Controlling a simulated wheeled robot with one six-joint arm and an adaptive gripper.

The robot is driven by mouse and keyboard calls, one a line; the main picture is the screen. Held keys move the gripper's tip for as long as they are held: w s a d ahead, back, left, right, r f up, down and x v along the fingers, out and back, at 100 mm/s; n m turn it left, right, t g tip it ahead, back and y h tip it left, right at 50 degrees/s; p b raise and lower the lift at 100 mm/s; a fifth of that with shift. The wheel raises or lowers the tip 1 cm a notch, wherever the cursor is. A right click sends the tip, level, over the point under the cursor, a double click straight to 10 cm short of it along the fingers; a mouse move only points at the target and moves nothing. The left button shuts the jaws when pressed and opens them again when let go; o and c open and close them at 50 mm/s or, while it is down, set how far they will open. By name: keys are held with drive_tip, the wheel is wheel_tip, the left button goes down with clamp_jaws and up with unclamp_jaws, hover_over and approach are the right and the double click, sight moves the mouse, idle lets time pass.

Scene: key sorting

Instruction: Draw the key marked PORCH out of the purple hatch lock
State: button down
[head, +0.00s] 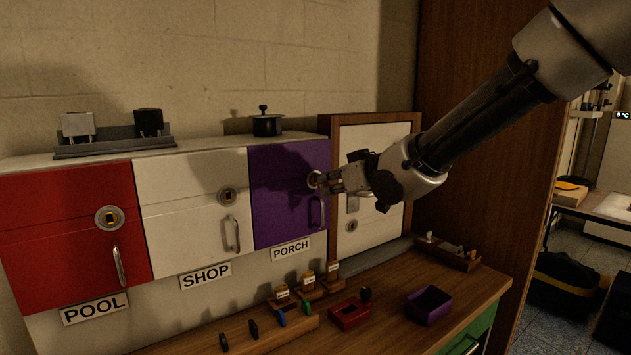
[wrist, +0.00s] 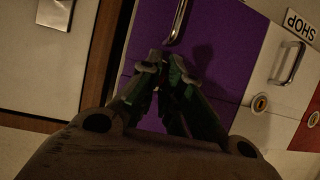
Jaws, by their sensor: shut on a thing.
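The purple hatch (head: 279,205) is in the middle of the head view, with a PORCH label (head: 291,250) below it. Its round lock (head: 314,179) is near the hatch's right edge. My gripper (head: 327,181) is at this lock, its fingers pointing left at the hatch face. It is shut on the key there, but the fingers hide almost all of the key. I cannot tell how far the key sits in the lock. In the wrist view the fingertips (wrist: 163,65) come together in front of the purple hatch (wrist: 225,45), and the lock is hidden.
A white SHOP hatch (head: 195,205) and a red POOL hatch (head: 60,230) stand to the left. A wood-framed white door (head: 385,210) is close on the right. The bench below bears a red tray (head: 349,316), a purple tray (head: 429,305) and wooden key racks (head: 270,332).

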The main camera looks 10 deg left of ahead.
drive_tip(key=shift+s+d, duration=1.2)
drive_tip(key=shift+d, duration=0.1)
